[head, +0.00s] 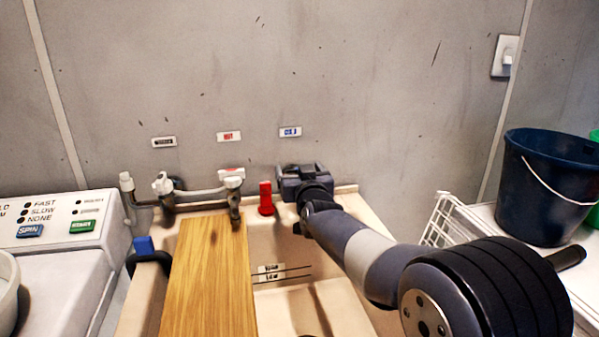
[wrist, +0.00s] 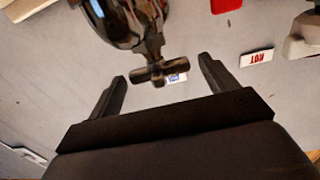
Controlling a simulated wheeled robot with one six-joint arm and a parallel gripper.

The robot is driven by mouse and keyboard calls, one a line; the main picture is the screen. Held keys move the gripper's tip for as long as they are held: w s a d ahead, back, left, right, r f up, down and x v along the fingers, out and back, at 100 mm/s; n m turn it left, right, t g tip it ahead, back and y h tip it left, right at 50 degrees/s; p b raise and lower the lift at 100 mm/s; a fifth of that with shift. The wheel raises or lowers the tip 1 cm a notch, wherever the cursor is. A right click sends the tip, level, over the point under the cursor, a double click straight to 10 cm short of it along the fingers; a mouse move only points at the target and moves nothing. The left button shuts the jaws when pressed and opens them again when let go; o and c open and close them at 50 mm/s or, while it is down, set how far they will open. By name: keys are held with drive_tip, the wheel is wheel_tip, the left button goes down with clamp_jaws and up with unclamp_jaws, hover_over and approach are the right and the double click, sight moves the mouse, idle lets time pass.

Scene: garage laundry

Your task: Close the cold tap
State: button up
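My gripper (wrist: 163,82) is open, with one finger on each side of the cross handle. I see a gap between handle and fingers; I cannot tell their depth offset. In the head view my gripper (head: 305,178) is at the sink's back edge below the blue cold label (head: 290,132), and it hides the cold tap there.
The hot tap (head: 233,180) stands left of my gripper, under the red label (head: 229,136). A red upright piece (head: 265,198) is between them. A wooden board (head: 210,280) lies across the sink (head: 348,222). A blue bucket (head: 545,190) stands at right.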

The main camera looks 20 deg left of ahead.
drive_tip(key=shift+s+f, duration=0.1)
drive_tip(key=v, duration=1)
drive_tip(key=shift+s+d+b, duration=0.2)
drive_tip(key=shift+s+b, duration=0.1)
drive_tip(key=shift+b, duration=0.05)
drive_tip(key=x, duration=1)
drive_tip(key=shift+w+a+p, duration=0.2)
drive_tip(key=shift+w+p, duration=0.15)
drive_tip(key=shift+w, duration=0.1)
drive_tip(key=shift+y, duration=0.3)
idle(1.6)
drive_tip(key=shift+n+g+y+p, duration=0.4)
drive_tip(key=shift+n+p, duration=0.1)
drive_tip(key=shift+p, duration=0.05)
